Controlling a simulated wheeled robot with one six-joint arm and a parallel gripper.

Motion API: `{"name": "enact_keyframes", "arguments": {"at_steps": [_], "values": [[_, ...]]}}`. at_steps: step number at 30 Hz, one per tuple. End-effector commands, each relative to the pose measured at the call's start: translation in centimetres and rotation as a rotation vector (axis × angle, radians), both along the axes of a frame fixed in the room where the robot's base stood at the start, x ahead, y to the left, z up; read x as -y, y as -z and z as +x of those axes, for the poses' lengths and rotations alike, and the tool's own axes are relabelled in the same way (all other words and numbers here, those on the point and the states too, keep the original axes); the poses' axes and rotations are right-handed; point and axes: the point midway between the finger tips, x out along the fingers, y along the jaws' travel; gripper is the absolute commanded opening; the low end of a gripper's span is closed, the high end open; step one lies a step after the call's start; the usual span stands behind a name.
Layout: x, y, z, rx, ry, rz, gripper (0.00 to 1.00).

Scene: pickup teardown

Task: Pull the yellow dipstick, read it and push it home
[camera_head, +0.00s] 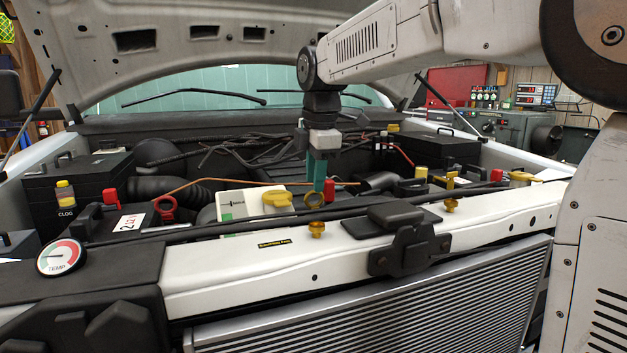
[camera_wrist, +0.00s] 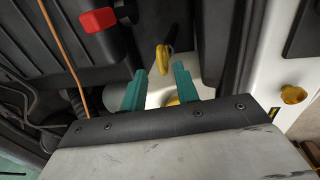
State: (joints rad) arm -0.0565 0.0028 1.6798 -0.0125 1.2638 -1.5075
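The yellow dipstick handle, a ring, shows just below my gripper in the head view (camera_head: 315,200) and just past the fingertips in the wrist view (camera_wrist: 162,57). My gripper (camera_head: 319,186) points down into the engine bay with teal fingers. In the wrist view my gripper (camera_wrist: 160,70) is open, its two fingers apart with a gap between them. The ring lines up with this gap; I cannot tell whether it touches a finger. The stick below the ring is hidden.
A white reservoir (camera_head: 238,205) with a yellow cap (camera_head: 277,200) stands left of the ring. A red part (camera_wrist: 100,20) and a thin copper rod (camera_wrist: 62,55) lie close by. The white front panel (camera_head: 230,270) carries brass-coloured knobs (camera_head: 317,229). The raised hood (camera_head: 190,60) is overhead.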

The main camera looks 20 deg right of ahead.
Motion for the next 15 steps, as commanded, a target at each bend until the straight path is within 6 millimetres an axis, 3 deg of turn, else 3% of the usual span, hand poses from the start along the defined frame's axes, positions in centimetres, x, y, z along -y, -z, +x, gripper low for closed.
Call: {"name": "enact_keyframes", "arguments": {"at_steps": [4,12,13,15], "values": [[-0.07,1.12,0.20,0.000,-0.001,0.000,0.31],[-0.25,1.35,0.26,0.001,-0.003,0.000,0.31],[-0.26,1.35,0.26,0.001,-0.003,0.000,0.28],[-0.29,1.34,0.26,0.001,-0.004,0.000,0.08]]}}
